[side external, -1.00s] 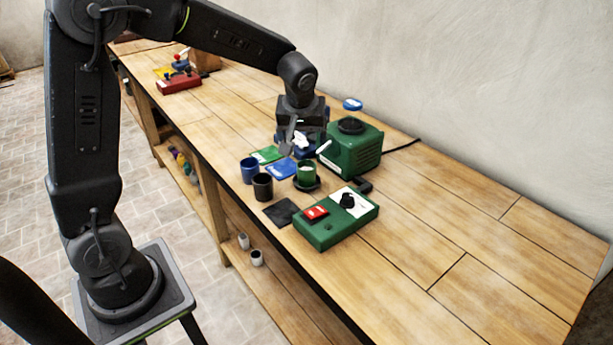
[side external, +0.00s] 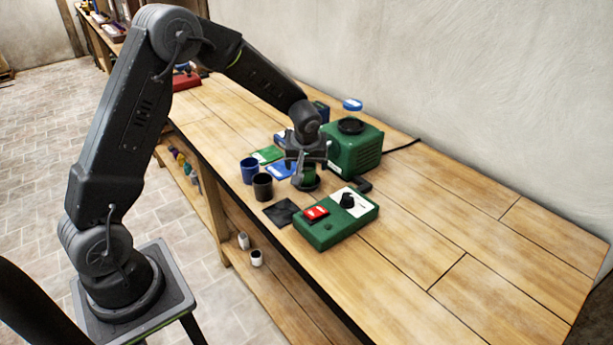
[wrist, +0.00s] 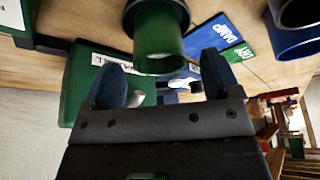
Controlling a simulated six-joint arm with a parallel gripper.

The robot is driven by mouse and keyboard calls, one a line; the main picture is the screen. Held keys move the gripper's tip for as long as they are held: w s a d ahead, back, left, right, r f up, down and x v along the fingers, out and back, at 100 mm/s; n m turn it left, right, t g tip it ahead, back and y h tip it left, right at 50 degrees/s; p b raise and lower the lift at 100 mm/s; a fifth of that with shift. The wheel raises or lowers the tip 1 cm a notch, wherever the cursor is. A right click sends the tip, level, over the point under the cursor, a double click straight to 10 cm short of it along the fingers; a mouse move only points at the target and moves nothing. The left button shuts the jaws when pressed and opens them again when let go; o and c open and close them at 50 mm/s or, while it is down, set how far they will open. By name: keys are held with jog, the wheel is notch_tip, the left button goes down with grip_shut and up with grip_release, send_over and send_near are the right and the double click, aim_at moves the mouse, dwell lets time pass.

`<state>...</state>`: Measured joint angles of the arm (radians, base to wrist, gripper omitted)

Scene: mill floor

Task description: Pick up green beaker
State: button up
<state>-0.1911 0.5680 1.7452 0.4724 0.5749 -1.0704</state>
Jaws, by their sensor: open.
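The green beaker (side external: 310,174) stands upright on a dark round base on the bench, partly hidden by my gripper in the side view. In the wrist view the green beaker (wrist: 158,48) shows ahead of the fingers, roughly centred between them. In the wrist view my open gripper (wrist: 158,82) has a finger on each side and nothing held. I cannot tell whether a finger touches the beaker.
A blue cup (side external: 249,170) and a black cup (side external: 262,187) stand left. A blue card (side external: 281,170), green card (side external: 268,155) and black card (side external: 281,212) lie nearby. A green control box (side external: 325,235) is in front; a green machine (side external: 368,152) stands behind. The right bench is clear.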

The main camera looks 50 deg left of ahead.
aim_at(309, 168)
jog(key=shift+x, duration=1.5)
jog(key=shift+c, duration=0.3)
jog(key=shift+r, duration=0.1)
jog(key=c, duration=1.1)
